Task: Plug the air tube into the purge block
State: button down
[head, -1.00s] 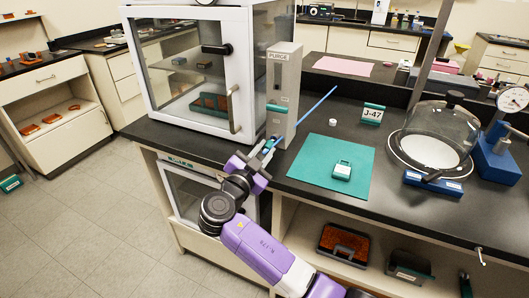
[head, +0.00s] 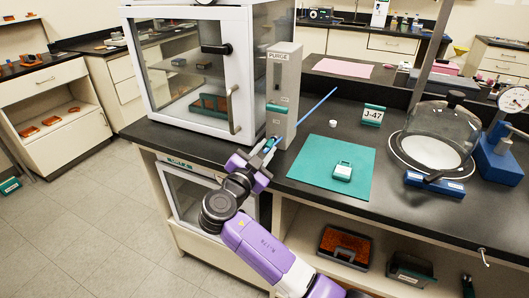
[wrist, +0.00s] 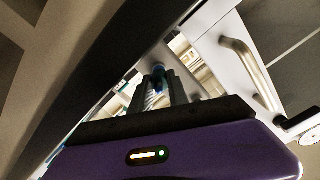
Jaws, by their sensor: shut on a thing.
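The purge block (head: 284,82) is a tall grey block marked PURGE, standing at the front corner of the black bench beside the white cabinet. My gripper (head: 270,145) is low at the block's front. It is shut on a blue piece, which fits the air tube's end and also shows between the fingers in the wrist view (wrist: 158,72). A thin straight blue tube (head: 318,106) slants up to the right from beside the block, roughly in line with my gripper. The stretch between is hidden by the block. The port and whether the tube's end touches it cannot be made out.
The white cabinet (head: 185,110) with a glass door and handle (head: 234,109) stands left of the block. A green mat (head: 322,180) with a small white-green case (head: 342,171) lies right. Farther right are a J-47 sign (head: 373,115), glass bell jar (head: 435,125) and blue gauge stand (head: 497,150).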

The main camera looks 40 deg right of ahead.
jog(key=shift+w+d+b, duration=0.2)
jog(key=shift+d+b, duration=0.25)
jog(key=shift+d, duration=0.25)
jog(key=shift+b, duration=0.55)
jog(key=shift+d, duration=0.15)
dwell(0.6)
jog(key=shift+b+v, duration=0.35)
jog(key=shift+v, duration=1.05)
jog(key=c, duration=2)
grip_release()
jog(key=shift+c, duration=0.2)
grip_shut()
